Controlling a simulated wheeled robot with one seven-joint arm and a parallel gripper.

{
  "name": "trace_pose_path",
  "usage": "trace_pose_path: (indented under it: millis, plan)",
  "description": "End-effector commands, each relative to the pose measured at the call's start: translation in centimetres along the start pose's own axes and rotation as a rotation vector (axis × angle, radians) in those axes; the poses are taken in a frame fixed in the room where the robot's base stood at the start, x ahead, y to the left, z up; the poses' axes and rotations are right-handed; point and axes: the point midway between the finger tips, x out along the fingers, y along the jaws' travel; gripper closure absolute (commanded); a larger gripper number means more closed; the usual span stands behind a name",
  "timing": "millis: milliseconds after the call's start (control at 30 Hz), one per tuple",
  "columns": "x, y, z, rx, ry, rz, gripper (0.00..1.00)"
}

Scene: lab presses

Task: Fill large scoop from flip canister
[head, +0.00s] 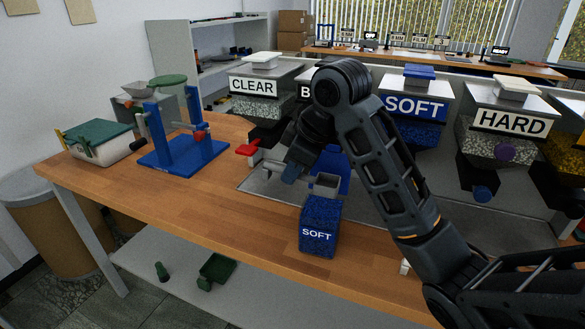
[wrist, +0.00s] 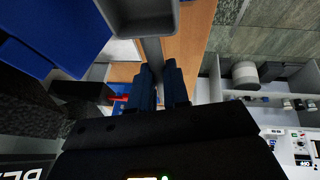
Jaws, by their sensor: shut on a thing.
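My gripper (head: 292,172) is shut on the handle of a grey scoop (head: 325,185). In the wrist view my gripper (wrist: 160,78) closes around the grey handle, and the scoop's square cup (wrist: 145,12) shows at the top edge, with no filling visible in the part that shows. In the head view the cup is just above or behind the top of a clear canister of blue granules labelled SOFT (head: 318,240); I cannot tell whether they touch. A blue panel (head: 343,168) stands behind the cup, possibly the canister's raised lid.
A blue press stand (head: 185,150) and a green-lidded tub (head: 98,142) stand at the left. Hoppers labelled CLEAR (head: 252,86), SOFT (head: 414,107) and HARD (head: 510,122) line the back. The wooden table (head: 190,195) is clear in front of the blue stand.

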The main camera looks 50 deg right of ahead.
Motion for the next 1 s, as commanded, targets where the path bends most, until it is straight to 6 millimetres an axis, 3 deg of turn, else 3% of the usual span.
trace_pose_path:
  millis: [1000]
  plan:
    - [2.3, -0.6, 2.3, 0.069, 0.353, 0.020, 1.00]
